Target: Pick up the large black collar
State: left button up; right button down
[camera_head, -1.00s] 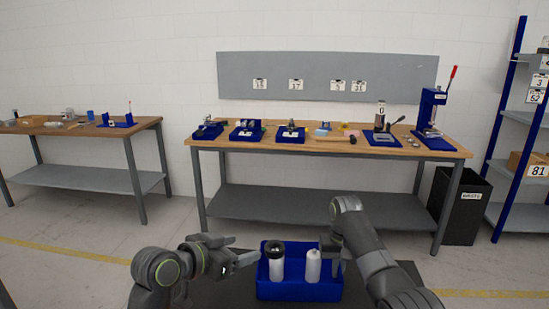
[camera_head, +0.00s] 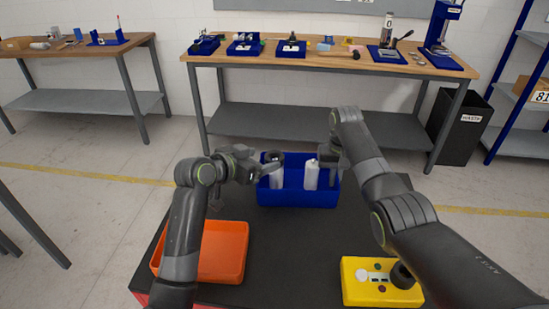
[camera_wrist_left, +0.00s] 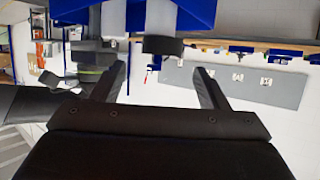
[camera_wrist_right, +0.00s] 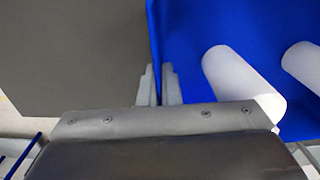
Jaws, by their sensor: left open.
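The large black collar (camera_head: 273,157) sits at the top of the left white cylinder (camera_head: 276,180) in the blue bin (camera_head: 300,199). A second white cylinder (camera_head: 312,175) stands to its right. My left gripper (camera_head: 262,171) is open, just left of the collar at about its height. In the left wrist view the collar (camera_wrist_left: 162,45) appears between the open fingers (camera_wrist_left: 162,75), seemingly just beyond their tips; contact cannot be told. My right gripper (camera_head: 333,160) is at the bin's right wall; in the right wrist view its fingers (camera_wrist_right: 160,82) are close together on either side of that wall.
The bin stands on a dark tabletop (camera_head: 290,245). An orange tray (camera_head: 230,254) lies in front of it at left, and a yellow box with buttons (camera_head: 363,293) at right. A wooden bench (camera_head: 335,65) stands behind, with a waste bin (camera_head: 459,120) beside it.

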aim_at(278, 157)
pick_arm(q)
jog(key=shift+f+x, duration=0.15)
jog(key=shift+x, duration=1.2)
jog(key=shift+f+x, duration=0.15)
jog(key=shift+x, duration=1.15)
jog(key=shift+a, duration=0.15)
jog(key=c, duration=1.1)
jog(key=s+r, duration=0.3)
jog(key=r, duration=0.9)
jog(key=shift+c, duration=0.2)
notch_tip(278, 157, down, 10)
jog(key=shift+r, duration=0.25)
